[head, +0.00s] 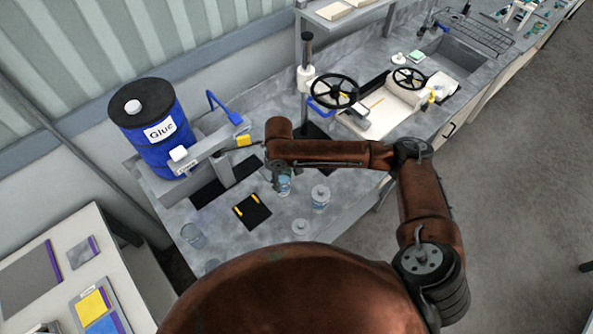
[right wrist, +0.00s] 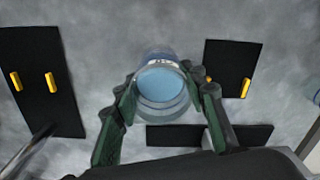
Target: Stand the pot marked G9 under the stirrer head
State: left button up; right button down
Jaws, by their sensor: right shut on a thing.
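My right gripper (head: 279,172) is shut on a clear pot with blue contents (head: 285,186). In the right wrist view the green fingers of the gripper (right wrist: 165,100) press on both sides of this pot (right wrist: 160,82). The pot has a pale label, too small to read, so I cannot tell whether it is G9. What looks like the stirrer, with a white body (head: 306,78) on an upright post, stands at the back of the bench, behind my arm. Its lower part is partly hidden by my arm. My left gripper is not in view.
A blue barrel marked Glue (head: 160,136) stands at the back left. Another clear pot (head: 320,198) stands right of the held one, and an empty-looking one (head: 193,236) at the left. A black mat with yellow strips (head: 250,218) lies left of the gripper. A handwheel press (head: 335,90) stands beyond.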

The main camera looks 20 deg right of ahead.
jog(key=s+a, duration=0.2)
jog(key=a, duration=0.4)
jog(key=d+m+b, duration=0.1)
jog(key=d, duration=0.1)
jog(key=w+d+r+m+b, duration=0.1)
jog(key=d+b, duration=0.1)
jog(key=w+d+m+b, duration=0.1)
jog(key=d+b, duration=0.1)
jog(key=shift+r, duration=0.2)
pick_arm(q)
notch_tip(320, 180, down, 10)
jog(key=b, duration=0.4)
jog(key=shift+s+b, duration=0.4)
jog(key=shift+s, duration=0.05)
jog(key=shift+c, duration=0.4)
pick_arm(e)
jog(key=d+r+m, duration=0.4)
jog(key=d, duration=0.1)
jog(key=shift+d, duration=0.35)
